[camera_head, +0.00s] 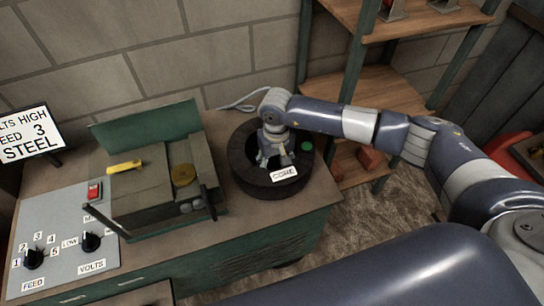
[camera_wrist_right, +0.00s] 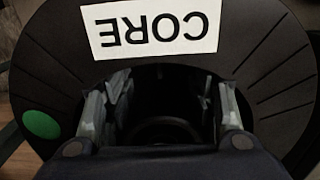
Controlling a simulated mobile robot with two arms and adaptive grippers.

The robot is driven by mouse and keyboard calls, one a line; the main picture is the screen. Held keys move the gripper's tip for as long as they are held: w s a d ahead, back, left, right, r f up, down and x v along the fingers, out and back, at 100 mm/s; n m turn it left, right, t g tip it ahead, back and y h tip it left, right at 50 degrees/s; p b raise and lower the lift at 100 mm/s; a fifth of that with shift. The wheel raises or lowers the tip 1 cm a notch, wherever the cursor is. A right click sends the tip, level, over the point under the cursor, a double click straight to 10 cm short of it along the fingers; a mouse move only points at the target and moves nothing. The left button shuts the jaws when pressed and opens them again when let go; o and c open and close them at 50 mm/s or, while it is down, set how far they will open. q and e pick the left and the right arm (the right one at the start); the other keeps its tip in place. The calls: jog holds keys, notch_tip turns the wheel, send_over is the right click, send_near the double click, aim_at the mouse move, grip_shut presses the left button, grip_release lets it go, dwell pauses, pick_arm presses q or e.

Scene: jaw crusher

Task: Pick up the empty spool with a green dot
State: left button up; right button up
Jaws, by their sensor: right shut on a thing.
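The black spool (camera_head: 244,168) lies flat on the right end of the workbench in the head view. Its top flange carries a white CORE label (camera_head: 284,174) and a green dot (camera_head: 307,146). In the wrist view the spool's flange (camera_wrist_right: 262,60) fills most of the frame, with the label upside down and the green dot at the left. My right gripper (camera_head: 275,158) reaches down into the spool's middle and is shut on the spool. Its two fingers stand at either side of the dark centre, where their contact is partly hidden. My left gripper is not in view.
A green-backed machine (camera_head: 150,185) with a yellow piece on it stands left of the spool. A control panel (camera_head: 62,240) with knobs is at the far left. Wooden shelves (camera_head: 365,92) stand behind to the right. A block wall closes the back.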

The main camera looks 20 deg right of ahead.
jog(key=shift+w+r, duration=0.15)
jog(key=shift+r, duration=0.05)
jog(key=shift+r, duration=0.25)
notch_tip(320, 180, up, 15)
jog(key=b, duration=0.3)
jog(key=shift+f, duration=0.15)
jog(key=c, duration=0.4)
notch_tip(320, 180, up, 4)
jog(key=shift+r+p, duration=2.6)
jog(key=shift+r, duration=3.15)
